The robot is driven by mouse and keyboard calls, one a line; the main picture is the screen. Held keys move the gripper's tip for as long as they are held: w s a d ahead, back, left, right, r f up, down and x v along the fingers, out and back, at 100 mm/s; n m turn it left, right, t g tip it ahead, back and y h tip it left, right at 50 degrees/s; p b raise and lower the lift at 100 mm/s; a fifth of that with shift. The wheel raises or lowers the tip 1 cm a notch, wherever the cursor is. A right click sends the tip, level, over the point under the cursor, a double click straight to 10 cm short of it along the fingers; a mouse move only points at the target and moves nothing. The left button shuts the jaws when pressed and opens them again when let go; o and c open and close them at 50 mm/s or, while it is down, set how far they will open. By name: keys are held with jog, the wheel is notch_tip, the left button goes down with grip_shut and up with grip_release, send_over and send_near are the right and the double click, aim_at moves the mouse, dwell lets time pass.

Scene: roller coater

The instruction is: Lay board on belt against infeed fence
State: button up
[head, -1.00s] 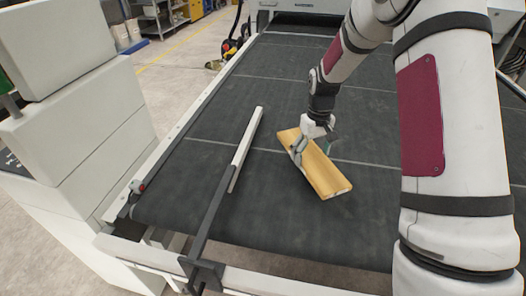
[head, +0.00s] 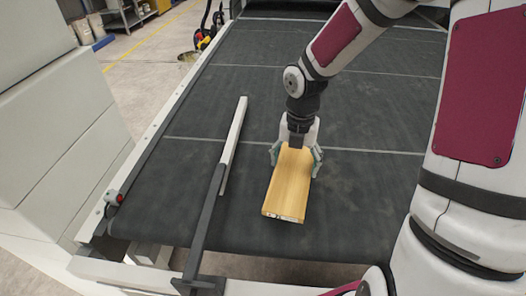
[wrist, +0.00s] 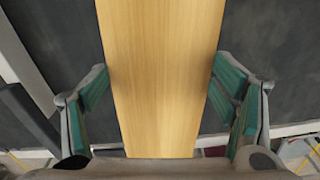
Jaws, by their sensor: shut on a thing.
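A light yellow wooden board (head: 287,188) lies lengthwise over the dark belt (head: 350,190), to the right of the infeed fence (head: 229,150), a narrow white and dark bar. The board is roughly parallel to the fence, slightly angled, with a clear gap of belt between them. My gripper (head: 297,158) is shut on the board's far part, one finger on each side. In the wrist view, the green pads flank the board (wrist: 160,70). I cannot tell whether the board's underside touches the belt.
A white side rail (head: 158,137) with a red button (head: 120,198) runs along the belt's left edge. A dark bracket (head: 198,284) carries the fence at the near edge. A white cabinet (head: 50,130) stands at left. The belt beyond the board is clear.

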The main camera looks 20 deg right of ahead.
jog(key=shift+s+n, duration=0.15)
jog(key=shift+n, duration=0.65)
jog(key=b, duration=0.2)
send_over(264, 151)
jog(key=shift+f, duration=0.8)
jog(key=shift+f+p, duration=0.45)
jog(key=shift+f, duration=1.3)
jog(key=shift+f, duration=0.15)
jog(key=o, duration=1.4)
jog(key=shift+o, duration=0.2)
